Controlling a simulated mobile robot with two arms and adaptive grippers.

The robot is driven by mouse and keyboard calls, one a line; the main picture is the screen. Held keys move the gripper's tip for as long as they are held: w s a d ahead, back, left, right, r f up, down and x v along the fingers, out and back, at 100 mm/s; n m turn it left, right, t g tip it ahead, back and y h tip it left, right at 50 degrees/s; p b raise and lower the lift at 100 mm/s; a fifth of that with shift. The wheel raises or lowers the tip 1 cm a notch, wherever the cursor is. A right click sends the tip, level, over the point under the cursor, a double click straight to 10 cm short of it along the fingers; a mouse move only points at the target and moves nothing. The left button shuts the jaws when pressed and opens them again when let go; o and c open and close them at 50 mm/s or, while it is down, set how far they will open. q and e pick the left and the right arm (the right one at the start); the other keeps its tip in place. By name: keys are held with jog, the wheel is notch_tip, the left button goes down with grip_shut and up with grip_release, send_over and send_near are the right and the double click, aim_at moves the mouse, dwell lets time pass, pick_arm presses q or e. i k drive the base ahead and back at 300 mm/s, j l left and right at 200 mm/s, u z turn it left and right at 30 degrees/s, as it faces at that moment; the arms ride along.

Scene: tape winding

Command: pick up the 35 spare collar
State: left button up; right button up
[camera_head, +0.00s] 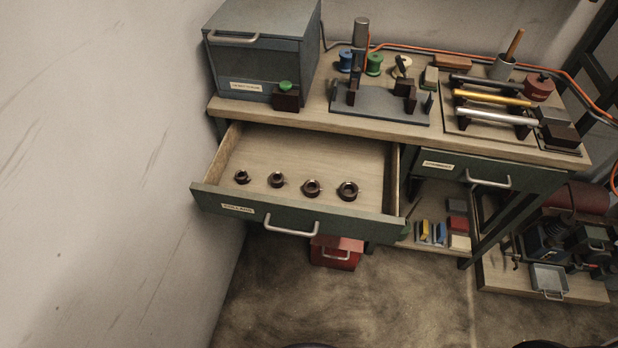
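Several dark ring-shaped collars lie in a row on the bottom of an open drawer (300,148). They look larger from left to right: the leftmost collar (242,181), the second collar (277,185), the third collar (312,194) and the rightmost collar (348,197). They stand apart from each other. No size marking is readable on them, so I cannot tell which is the 35 collar. The label (238,208) on the drawer front is too small to read. Neither of my grippers shows in this view.
The drawer's handle (291,229) sticks out in front. The workbench top (310,110) above carries a grey cabinet (262,55), a fixture (380,103) and rods on a rack. A closed drawer (455,168) is at right. A red box (336,253) sits below. The wall is close at left.

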aim_at(349, 191)
jog(key=i+u, duration=0.5)
jog(key=z, duration=1.2)
jog(key=k+l+u, duration=0.1)
jog(key=k, duration=0.2)
jog(key=k+l+u, duration=0.1)
jog(key=i, duration=0.3)
